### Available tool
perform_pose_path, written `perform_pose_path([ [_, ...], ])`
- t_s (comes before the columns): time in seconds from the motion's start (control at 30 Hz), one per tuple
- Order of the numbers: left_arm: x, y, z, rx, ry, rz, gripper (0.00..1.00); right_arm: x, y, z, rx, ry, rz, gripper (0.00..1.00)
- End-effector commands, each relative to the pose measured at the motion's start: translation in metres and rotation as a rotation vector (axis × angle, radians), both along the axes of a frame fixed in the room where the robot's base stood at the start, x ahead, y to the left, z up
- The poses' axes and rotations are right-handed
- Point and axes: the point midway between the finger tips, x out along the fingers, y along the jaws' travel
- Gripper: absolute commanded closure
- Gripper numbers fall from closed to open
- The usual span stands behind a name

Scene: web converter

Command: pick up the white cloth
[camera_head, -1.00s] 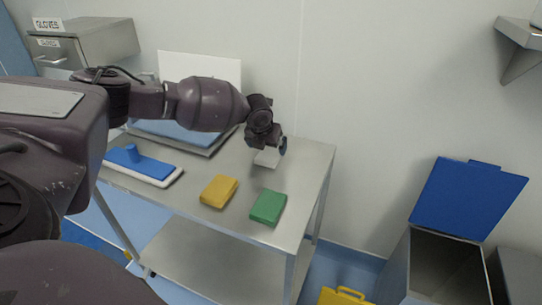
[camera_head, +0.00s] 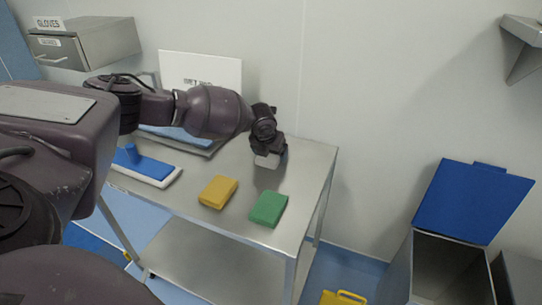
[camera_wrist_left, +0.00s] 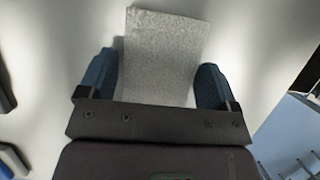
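The white cloth (camera_head: 267,161) lies near the back right of the steel table, partly hidden by my left gripper (camera_head: 270,154) in the head view. In the left wrist view the cloth (camera_wrist_left: 165,50) is a pale, textured rectangle. My left gripper (camera_wrist_left: 155,82) is open there, with one blue finger on each side of the cloth's near part. I cannot tell how high the fingers are above the table. My right gripper is not in view.
A white board (camera_head: 200,70) leans at the back. A bin with a blue lid (camera_head: 473,202) stands at right.

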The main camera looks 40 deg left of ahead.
Motion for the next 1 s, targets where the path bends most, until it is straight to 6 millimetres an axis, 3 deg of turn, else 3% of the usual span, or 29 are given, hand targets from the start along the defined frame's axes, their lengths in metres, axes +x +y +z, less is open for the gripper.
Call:
perform_pose_path([
  [0.03,0.000,0.000,-0.001,0.000,0.001,0.000,0.24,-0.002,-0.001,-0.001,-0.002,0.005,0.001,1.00],
  [0.2,0.000,0.000,-0.001,0.000,0.001,0.000,0.49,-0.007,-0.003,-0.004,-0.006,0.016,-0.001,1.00],
  [0.57,0.000,0.000,0.010,-0.001,-0.002,0.001,0.49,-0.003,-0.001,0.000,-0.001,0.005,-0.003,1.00],
  [0.77,0.001,0.000,0.048,0.000,-0.007,0.001,0.49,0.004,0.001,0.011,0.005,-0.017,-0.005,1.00],
  [1.0,0.000,0.000,0.111,0.000,-0.006,0.001,0.49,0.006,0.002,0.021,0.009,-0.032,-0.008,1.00],
])
